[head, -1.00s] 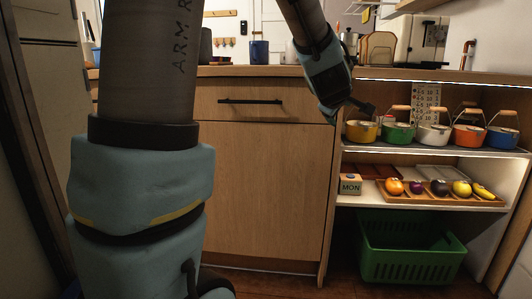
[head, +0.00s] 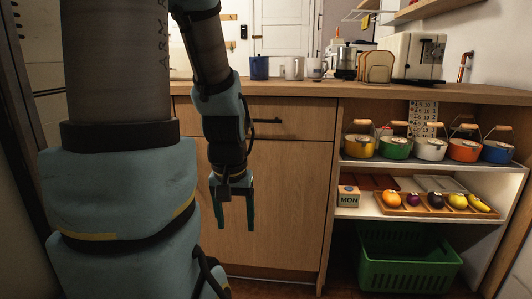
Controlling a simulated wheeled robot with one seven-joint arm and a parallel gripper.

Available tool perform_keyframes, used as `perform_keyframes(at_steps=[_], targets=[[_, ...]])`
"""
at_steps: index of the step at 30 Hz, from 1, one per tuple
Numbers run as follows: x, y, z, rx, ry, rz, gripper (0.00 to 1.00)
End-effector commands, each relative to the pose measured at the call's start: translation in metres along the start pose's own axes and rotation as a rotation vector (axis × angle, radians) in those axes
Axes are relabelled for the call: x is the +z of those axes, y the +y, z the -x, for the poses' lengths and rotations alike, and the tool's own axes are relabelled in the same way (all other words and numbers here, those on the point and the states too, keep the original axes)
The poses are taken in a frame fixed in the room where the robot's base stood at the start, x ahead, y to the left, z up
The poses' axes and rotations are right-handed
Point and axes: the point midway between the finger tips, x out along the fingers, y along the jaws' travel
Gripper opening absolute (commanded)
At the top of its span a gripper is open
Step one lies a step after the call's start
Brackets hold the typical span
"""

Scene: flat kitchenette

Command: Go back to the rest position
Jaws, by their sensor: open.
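My gripper (head: 234,212) hangs in the middle left of the head view, pointing down. Its two fingers are apart and nothing is between them. It is in front of the wooden cabinet door (head: 285,210), below the drawer with the black handle (head: 282,121). My arm comes down from the top of the view, and its large links cover the left side. I cannot tell the exact gap between the gripper and the door.
The counter (head: 300,88) carries a blue mug (head: 259,68), a toaster (head: 418,58) and bread slices (head: 376,67). Open shelves at right hold several colored pots, a MON block (head: 348,196) and a fruit tray (head: 410,210). A green basket (head: 408,265) stands below.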

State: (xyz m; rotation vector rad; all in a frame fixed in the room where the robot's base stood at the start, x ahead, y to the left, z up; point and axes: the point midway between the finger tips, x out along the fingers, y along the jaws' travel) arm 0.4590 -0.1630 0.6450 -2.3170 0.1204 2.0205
Motion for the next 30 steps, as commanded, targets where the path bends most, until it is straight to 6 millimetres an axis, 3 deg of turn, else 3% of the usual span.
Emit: perform_keyframes(at_steps=[1,21,27,30], targets=[[-0.004,0.0,0.027,0.0,0.001,0.0,0.7],[-0.032,0.001,0.229,0.001,0.002,0.002,0.7],[-0.039,0.001,0.274,0.001,0.002,0.002,0.7],[-0.04,0.001,0.286,0.001,0.002,0.002,0.7]])
